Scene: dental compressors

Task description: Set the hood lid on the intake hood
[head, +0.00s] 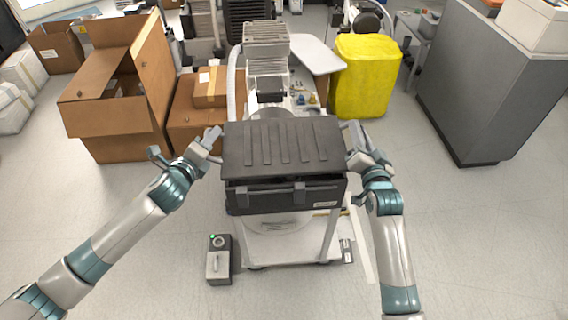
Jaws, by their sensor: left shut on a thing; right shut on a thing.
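The hood lid (281,145) is a dark grey ribbed plate in the middle of the head view. It lies over the intake hood (286,198), a black box with two latches on its front face. A dark gap shows between the lid's front edge and the hood; I cannot tell whether they touch farther back. My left gripper (216,150) is shut on the lid's left side. My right gripper (346,150) is shut on the lid's right side. Both fingertips are partly hidden by the lid's edges.
The hood stands before a compressor (267,62) on a light wheeled frame. Cardboard boxes (118,90) are at the left, a yellow bin (365,76) and a grey cabinet (490,85) at the right. A small control box (219,260) sits on the floor. Floor at front is mostly clear.

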